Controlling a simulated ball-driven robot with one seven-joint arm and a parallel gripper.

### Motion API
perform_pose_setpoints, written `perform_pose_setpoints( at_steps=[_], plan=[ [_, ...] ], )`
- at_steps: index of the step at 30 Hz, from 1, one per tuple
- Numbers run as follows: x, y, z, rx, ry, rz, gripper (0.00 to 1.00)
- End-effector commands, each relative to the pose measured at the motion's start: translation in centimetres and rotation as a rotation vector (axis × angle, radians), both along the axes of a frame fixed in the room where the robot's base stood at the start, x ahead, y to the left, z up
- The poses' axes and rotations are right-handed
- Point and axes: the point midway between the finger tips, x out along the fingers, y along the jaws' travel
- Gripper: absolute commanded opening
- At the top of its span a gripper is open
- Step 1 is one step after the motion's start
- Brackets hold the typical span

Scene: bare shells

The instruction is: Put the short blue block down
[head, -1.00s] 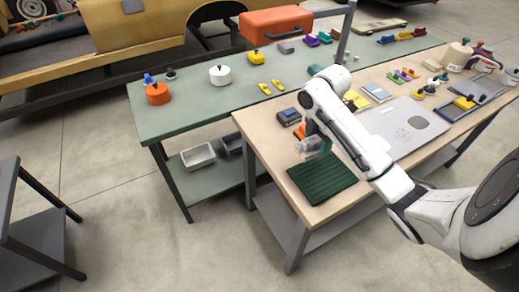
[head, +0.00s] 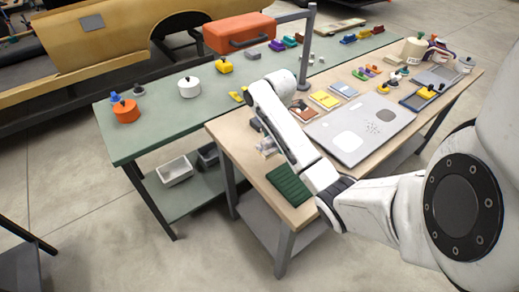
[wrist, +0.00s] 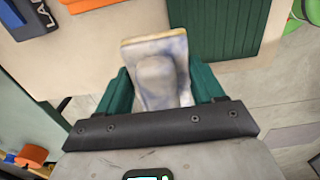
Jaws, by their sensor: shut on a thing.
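My gripper (wrist: 160,88) has dark green fingers and is shut on a pale blue-grey, worn-looking block (wrist: 158,70) with a yellowish far edge, which I take as the short blue block. In the wrist view the block stands out between the fingers. In the head view my gripper (head: 266,147) is over the near left part of the wooden table (head: 236,143), partly hidden by my arm. The gap between block and tabletop cannot be told. A dark green ribbed mat (head: 289,185) lies just beyond, toward the table's near end; it also shows in the wrist view (wrist: 225,30).
A grey board (head: 345,145) lies mid-table, with yellow and blue flat pieces (head: 325,99) behind it. Bare tabletop (wrist: 75,55) shows beside the block. A green table (head: 150,135) adjoins.

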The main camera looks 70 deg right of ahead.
Motion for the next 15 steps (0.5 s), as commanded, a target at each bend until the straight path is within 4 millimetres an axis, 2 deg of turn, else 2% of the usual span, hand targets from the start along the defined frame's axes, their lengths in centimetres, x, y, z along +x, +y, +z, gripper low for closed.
perform_pose_setpoints(
  at_steps=[5, 15],
  plan=[
    [2.7, -1.3, -1.2, -0.002, 0.003, 0.001, 0.34],
    [5.8, -2.6, -6.0, -0.002, 0.0, 0.001, 0.34]
  ],
)
